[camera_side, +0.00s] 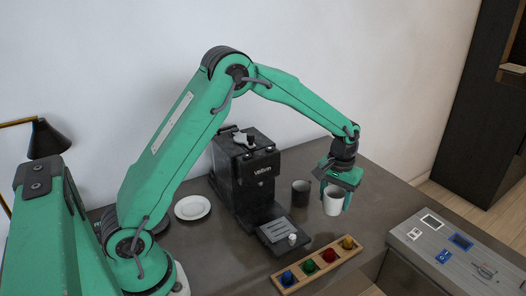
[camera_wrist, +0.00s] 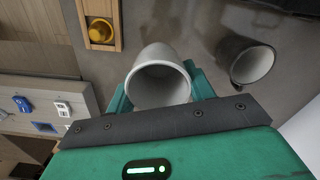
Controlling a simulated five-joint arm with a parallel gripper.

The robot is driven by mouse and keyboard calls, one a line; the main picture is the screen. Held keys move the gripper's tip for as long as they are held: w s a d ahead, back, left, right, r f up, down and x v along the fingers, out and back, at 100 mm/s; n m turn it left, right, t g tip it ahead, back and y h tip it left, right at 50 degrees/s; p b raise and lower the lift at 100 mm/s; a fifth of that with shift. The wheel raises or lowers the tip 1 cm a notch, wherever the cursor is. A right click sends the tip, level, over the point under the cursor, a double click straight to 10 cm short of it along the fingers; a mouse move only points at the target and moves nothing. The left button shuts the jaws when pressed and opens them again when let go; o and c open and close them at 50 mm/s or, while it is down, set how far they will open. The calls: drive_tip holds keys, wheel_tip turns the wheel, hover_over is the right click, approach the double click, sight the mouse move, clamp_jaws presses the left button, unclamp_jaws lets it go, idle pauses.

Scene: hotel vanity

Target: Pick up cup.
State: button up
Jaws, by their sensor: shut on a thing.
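A white cup (camera_side: 333,201) is between the fingers of my green gripper (camera_side: 336,192) at the right end of the counter. In the wrist view the cup (camera_wrist: 160,78) shows its open mouth toward the camera, and the gripper (camera_wrist: 160,88) has a finger on each side of it. My gripper is shut on this cup. The cup looks upright. I cannot tell whether its base touches the counter. A second, dark cup (camera_side: 300,193) with a pale inside stands to the left of it; it also shows in the wrist view (camera_wrist: 250,66).
A black coffee machine (camera_side: 240,180) stands left of the cups. A wooden tray (camera_side: 286,281) with several coloured capsules lies in front. A white plate (camera_side: 192,208) is at the left. A grey panel (camera_side: 440,240) with cards is at the right.

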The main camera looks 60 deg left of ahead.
drive_tip(key=s+d+r, duration=0.5)
drive_tip(key=d, duration=0.3)
drive_tip(key=shift+r, duration=0.35)
drive_tip(key=s+r+m, duration=0.1)
drive_tip(key=s+m, duration=0.1)
drive_tip(key=s, duration=0.6)
drive_tip(key=s+a+r+m, duration=0.1)
drive_tip(key=s+r+m, duration=0.1)
drive_tip(key=s, duration=0.6)
drive_tip(key=shift+a+r, duration=0.2)
drive_tip(key=shift+a, duration=0.05)
drive_tip(key=shift+w+a, duration=0.1)
hover_over(280, 228)
wheel_tip(280, 228, down, 7)
drive_tip(key=shift+f, duration=2)
